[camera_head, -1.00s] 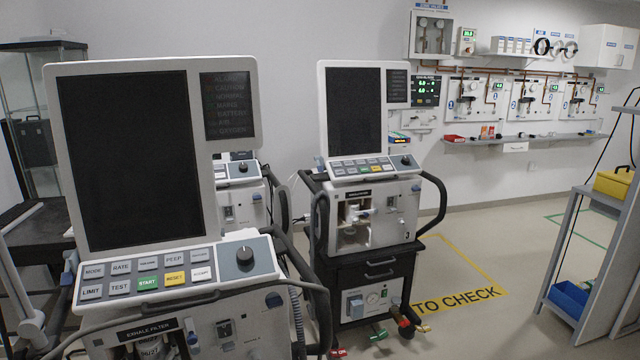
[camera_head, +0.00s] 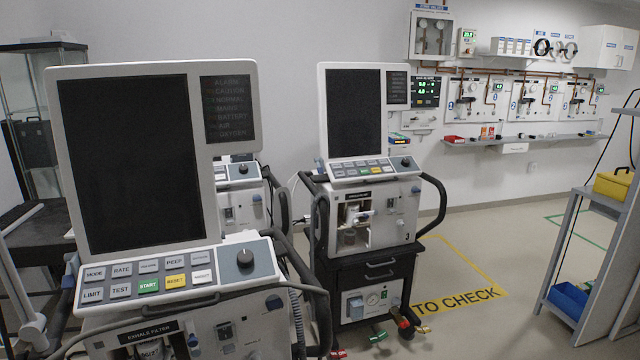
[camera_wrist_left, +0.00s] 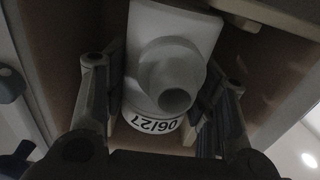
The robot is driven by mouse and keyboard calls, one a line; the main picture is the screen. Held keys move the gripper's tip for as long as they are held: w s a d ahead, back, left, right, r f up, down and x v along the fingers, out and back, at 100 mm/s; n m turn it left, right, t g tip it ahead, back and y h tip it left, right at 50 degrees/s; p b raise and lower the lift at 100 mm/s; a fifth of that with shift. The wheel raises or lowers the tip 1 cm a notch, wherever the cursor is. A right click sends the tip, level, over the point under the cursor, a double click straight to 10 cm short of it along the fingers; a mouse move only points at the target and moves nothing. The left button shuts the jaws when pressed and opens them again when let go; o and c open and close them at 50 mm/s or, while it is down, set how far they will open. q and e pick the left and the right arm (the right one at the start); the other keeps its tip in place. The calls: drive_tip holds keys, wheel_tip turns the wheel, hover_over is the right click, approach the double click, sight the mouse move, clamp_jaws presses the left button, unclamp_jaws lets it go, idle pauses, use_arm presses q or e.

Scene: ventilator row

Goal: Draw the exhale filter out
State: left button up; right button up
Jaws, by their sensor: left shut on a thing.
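The exhale filter (camera_wrist_left: 168,62) is a pale, white body with a round spout and a printed date label, "06/27", in the left wrist view. My left gripper (camera_wrist_left: 162,85) has one finger on each side of it and is shut on it. The filter is inside a tan-walled bay (camera_wrist_left: 55,45). In the head view the top of the filter (camera_head: 150,350) shows at the bottom edge, under the EXHALE FILTER plate (camera_head: 148,333) of the nearest ventilator (camera_head: 240,325). Its lower part is cut off there. My right gripper is not in view.
The near ventilator's screen (camera_head: 130,160) and key panel (camera_head: 175,275) rise above the bay. A dark hose (camera_head: 270,292) crosses its front. A second ventilator (camera_head: 365,215) stands behind to the right.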

use_arm(q)
drive_tip(key=shift+r+p, duration=0.35)
drive_tip(key=shift+r, duration=0.2)
drive_tip(key=shift+s+d+f+p, duration=0.1)
drive_tip(key=shift+s+p, duration=0.25)
drive_tip(key=shift+p, duration=0.05)
drive_tip(key=shift+s+d+p, duration=0.3)
drive_tip(key=shift+s, duration=0.25)
drive_tip(key=shift+p+v, duration=0.65)
drive_tip(key=shift+v, duration=0.55)
drive_tip(key=shift+p+v, duration=0.4)
drive_tip(key=shift+v, duration=0.8)
drive_tip(key=shift+s+d, duration=0.2)
drive_tip(key=shift+s, duration=0.25)
drive_tip(key=p, duration=0.3)
approach(152, 357)
drive_tip(key=shift+s+f, duration=0.2)
drive_tip(key=shift+s, duration=0.05)
